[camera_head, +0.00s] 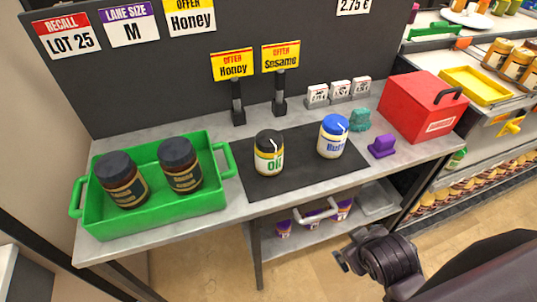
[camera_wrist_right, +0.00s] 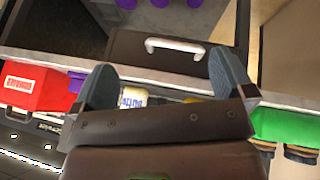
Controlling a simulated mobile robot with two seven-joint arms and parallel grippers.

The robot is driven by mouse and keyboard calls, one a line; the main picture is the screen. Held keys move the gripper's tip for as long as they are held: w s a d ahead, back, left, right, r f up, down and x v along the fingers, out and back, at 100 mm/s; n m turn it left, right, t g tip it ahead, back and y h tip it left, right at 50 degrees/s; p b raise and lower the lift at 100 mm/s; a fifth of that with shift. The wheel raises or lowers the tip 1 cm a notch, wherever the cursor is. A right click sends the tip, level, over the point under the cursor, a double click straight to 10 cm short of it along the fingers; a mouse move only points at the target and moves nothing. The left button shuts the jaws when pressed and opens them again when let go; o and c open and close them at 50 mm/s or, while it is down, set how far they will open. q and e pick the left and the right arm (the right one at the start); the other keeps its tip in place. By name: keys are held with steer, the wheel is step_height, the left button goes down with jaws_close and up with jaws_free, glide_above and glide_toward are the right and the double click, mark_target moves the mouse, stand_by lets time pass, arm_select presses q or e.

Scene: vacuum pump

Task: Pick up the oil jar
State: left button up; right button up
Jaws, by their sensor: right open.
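The oil jar (camera_head: 269,153), pale with a dark lid and green "oil" lettering, stands upright on the dark mat (camera_head: 300,185) in the middle of the table in the head view. My right gripper (camera_head: 346,260) is in front of the table, to the lower right of the jar and apart from it. In the right wrist view, the two fingers of my right gripper (camera_wrist_right: 162,86) are spread wide with nothing held between them. The oil jar cannot be made out surely there, as the gripper body covers much of the tabletop. My left gripper is out of view.
A blue-lidded jar (camera_head: 332,136) stands right of the oil jar. A green tray (camera_head: 155,222) with two dark-lidded jars is at left. A red box (camera_head: 422,107) and purple object (camera_head: 382,147) are at right. Price signs (camera_head: 281,58) stand behind. A shelf lies below.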

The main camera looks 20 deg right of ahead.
steer(key=w+r+n+t+h, duration=0.1)
steer(key=w+n+t+h, duration=0.15)
steer(key=w+n, duration=0.35)
steer(key=n+t+y, duration=0.4)
steer(key=n+t, duration=0.6)
steer(key=n, duration=1.7)
glide_toward(273, 163)
steer(key=w, duration=0.3)
steer(key=shift+d, duration=0.2)
steer(key=w, duration=0.4)
steer(key=shift+w+a, duration=0.1)
steer(key=shift+w, duration=3.25)
